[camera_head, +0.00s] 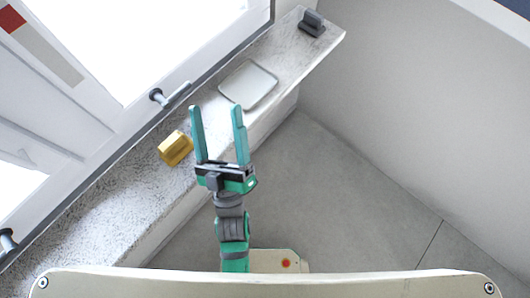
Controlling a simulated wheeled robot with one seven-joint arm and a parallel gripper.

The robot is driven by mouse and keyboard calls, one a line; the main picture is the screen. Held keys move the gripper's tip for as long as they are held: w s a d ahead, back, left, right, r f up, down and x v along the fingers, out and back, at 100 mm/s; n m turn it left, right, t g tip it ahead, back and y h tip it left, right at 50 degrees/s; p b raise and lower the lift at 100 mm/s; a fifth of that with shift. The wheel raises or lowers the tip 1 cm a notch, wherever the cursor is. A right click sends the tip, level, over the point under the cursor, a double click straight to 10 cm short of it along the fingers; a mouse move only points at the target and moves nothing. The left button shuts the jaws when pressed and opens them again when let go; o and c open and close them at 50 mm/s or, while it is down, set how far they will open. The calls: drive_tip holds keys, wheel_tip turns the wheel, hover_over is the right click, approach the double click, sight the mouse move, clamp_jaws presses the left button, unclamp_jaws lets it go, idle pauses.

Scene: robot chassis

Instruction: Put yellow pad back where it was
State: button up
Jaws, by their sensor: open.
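The yellow pad (175,148) is a small, thick golden-yellow block. It rests on the speckled stone sill (128,208), near the window frame. My gripper (216,108) has two long teal fingers spread wide apart with nothing between them. The fingers point up the picture, to the right of the yellow pad. The left finger is close to the pad in the picture; I cannot tell the height between them.
A pale rounded tray (248,84) lies on the sill beyond my fingertips. A dark grey object (312,22) stands at the sill's far end. A window handle (170,96) sticks out over the sill. A wall (420,110) stands at right, above bare floor (340,200).

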drive_tip(key=s+d+f+m+g+h, duration=0.1)
drive_tip(key=s+d+f+m+g, duration=0.3)
drive_tip(key=s+f, duration=0.4)
drive_tip(key=s+d+f+m+g+h, duration=0.2)
drive_tip(key=s+d+f+m+g, duration=0.2)
drive_tip(key=f, duration=1)
drive_tip(key=s+d+g, duration=0.2)
drive_tip(key=s, duration=0.1)
drive_tip(key=shift+s+f+g+h, duration=0.3)
drive_tip(key=shift+s+f, duration=0.05)
drive_tip(key=shift+f, duration=0.05)
drive_tip(key=shift+d, duration=0.1)
